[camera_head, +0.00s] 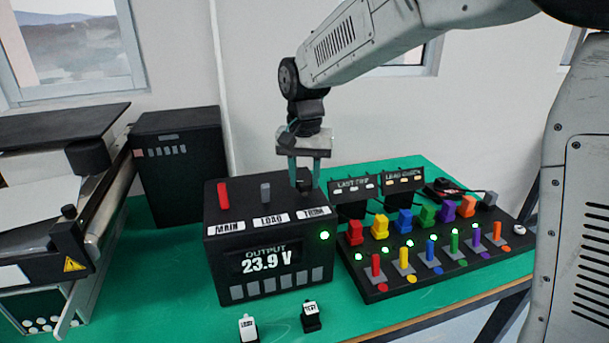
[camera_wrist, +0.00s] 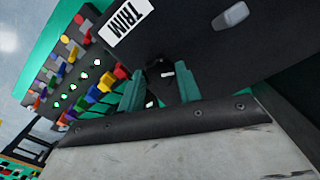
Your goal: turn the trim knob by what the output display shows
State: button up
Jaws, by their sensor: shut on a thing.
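The black power box (camera_head: 222,262) stands on the green table, its top labelled MAIN, LOAD and TRIM. Its output display (camera_head: 267,262) reads 23.9 V, with a green light lit beside it. The trim knob (camera_wrist: 166,74) is dark and sits behind the TRIM label (camera_head: 314,211). My gripper (camera_head: 305,183) points down over the box's top right corner, shut on the trim knob. In the wrist view the two teal fingers (camera_wrist: 159,92) stand on either side of the knob, which they partly hide.
A red MAIN lever (camera_head: 223,194) and grey LOAD lever (camera_head: 265,192) stand left of my gripper. A panel of coloured switches (camera_head: 385,290) is at right, with LAST TRIP (camera_head: 353,185) and LOAD CHECK (camera_head: 402,176) displays behind. Two small labelled pieces stand in front.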

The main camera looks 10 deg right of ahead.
aim_at(304, 181)
jog(key=shift+m, duration=0.6)
jog(key=o, duration=1)
notch_tip(304, 181, up, 8)
jog(key=shift+f, duration=0.1)
